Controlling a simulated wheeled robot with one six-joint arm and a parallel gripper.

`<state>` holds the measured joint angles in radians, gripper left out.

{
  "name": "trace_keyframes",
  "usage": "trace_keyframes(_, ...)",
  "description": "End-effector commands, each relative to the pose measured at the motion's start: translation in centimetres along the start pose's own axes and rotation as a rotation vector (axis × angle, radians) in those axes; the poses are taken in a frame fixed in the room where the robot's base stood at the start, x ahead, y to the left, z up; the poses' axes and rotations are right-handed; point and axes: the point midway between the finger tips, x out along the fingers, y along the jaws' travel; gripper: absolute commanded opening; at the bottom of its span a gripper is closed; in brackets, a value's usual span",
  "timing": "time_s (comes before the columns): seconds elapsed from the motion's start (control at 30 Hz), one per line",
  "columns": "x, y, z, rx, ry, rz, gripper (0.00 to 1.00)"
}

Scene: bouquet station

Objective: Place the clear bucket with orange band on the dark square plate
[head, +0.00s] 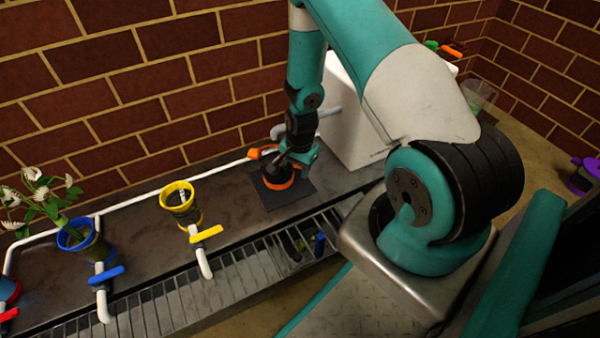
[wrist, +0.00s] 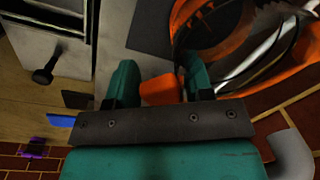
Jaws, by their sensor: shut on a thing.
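The dark square plate (head: 298,196) lies on the counter below my arm, and part of it shows at the top of the wrist view (wrist: 150,28). The clear bucket with orange band (head: 279,184) is over the plate, partly hidden by my gripper (head: 300,156). It looks roughly upright; I cannot tell whether its base touches the plate. In the wrist view the bucket (wrist: 180,18) fills the upper right, its inside dark and shiny. My gripper (wrist: 160,88) is shut on a small orange part at the bucket's side, between its teal fingers.
An orange tap handle (head: 262,152) on a white pipe is close behind the bucket. A white box (head: 352,125) stands just right. Yellow (head: 178,200) and blue-rimmed (head: 76,236) buckets stand left, the blue one with white flowers. A grate (head: 190,290) runs along the front.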

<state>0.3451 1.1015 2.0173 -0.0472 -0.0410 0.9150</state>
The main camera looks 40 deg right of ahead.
Motion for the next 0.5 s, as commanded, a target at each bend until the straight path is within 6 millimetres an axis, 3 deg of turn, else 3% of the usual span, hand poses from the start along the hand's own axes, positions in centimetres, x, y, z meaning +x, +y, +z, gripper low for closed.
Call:
trace_keyframes(0.03, 0.4, 0.7, -0.8, 0.006, 0.001, -0.002, 0.19)
trace_keyframes(0.13, 1.7, 0.7, -0.7, -0.001, -0.001, 0.0, 0.19)
trace_keyframes(0.5, 1.7, 0.7, -0.7, 0.0, -0.001, 0.0, 0.19)
